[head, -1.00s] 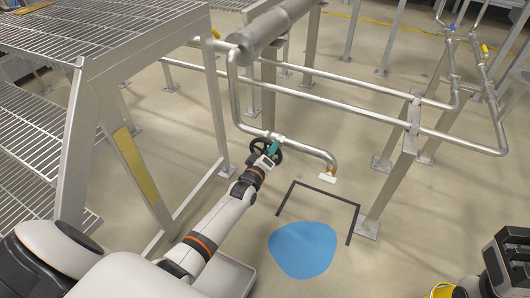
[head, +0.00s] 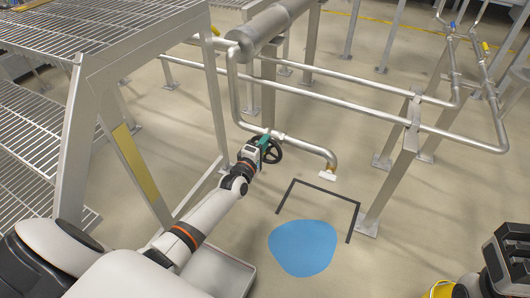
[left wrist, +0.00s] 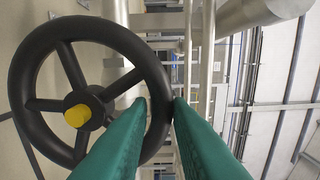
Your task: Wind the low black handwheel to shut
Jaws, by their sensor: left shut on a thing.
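In the left wrist view the handwheel (left wrist: 36,62) fills the left side, with several spokes and a yellow hub. My left gripper (head: 264,142) has green fingers and is at the wheel's upper left rim. In the left wrist view the fingers of my left gripper (left wrist: 160,108) lie on either side of the rim's right edge, shut on it. The fingers hide part of the rim.
A bent pipe (head: 318,151) with a white-tipped outlet (head: 327,175) is right of the wheel. A blue floor patch (head: 303,249) and a black floor outline (head: 321,187) lie below. A steel rack (head: 88,130) stands left.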

